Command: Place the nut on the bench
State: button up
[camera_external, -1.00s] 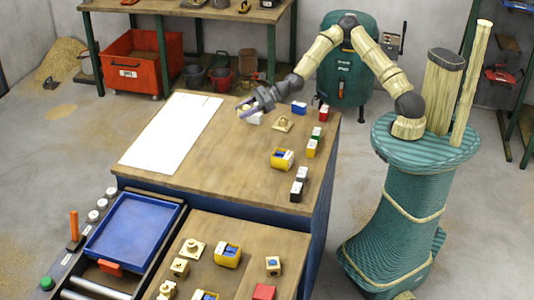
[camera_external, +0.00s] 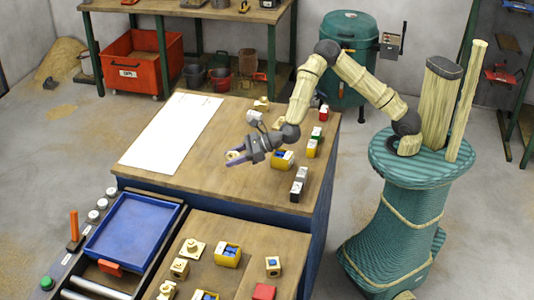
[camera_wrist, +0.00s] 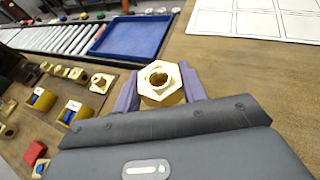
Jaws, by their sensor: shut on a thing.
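My gripper (camera_external: 236,157) is shut on the brass hexagonal nut, over the wooden bench (camera_external: 190,185). In the wrist view, the nut (camera_wrist: 165,97) sits between the two purple fingers of my gripper (camera_wrist: 160,86), its round hole facing the camera. In the external view the nut is small and mostly covered by the fingers. The bench top (camera_wrist: 225,72) shows around and beyond the nut in the wrist view. I cannot tell how far the nut is above the bench top.
A white gridded sheet (camera_external: 172,130) lies on the bench's left side. Several small blocks, such as a yellow one (camera_external: 283,160), stand along its right side. A nearer table (camera_external: 235,280) holds several parts. A blue tray (camera_external: 133,230) is at the left. The bench's front left is clear.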

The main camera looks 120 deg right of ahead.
jog(key=w+a+r+m+g+h+b, duration=0.15)
jog(key=a+b, duration=0.35)
jog(key=a, duration=1)
jog(key=s+a+r+m+h+b, duration=0.1)
jog(key=s+a+r+b, duration=0.15)
jog(key=a, duration=0.45)
jog(key=s+a+r+m+h+b, duration=0.15)
jog(key=s+a, duration=0.25)
jog(key=a, duration=0.4)
send_over(288, 248)
notch_tip(288, 248, down, 12)
jog(key=shift+s+f+g, duration=0.1)
jog(key=shift+f+g, duration=0.1)
jog(key=shift+g, duration=0.05)
jog(key=shift+f, duration=0.15)
notch_tip(288, 248, down, 6)
jog(key=shift+b, duration=0.3)
jog(key=shift+f, duration=1.85)
jog(key=shift+f, duration=0.2)
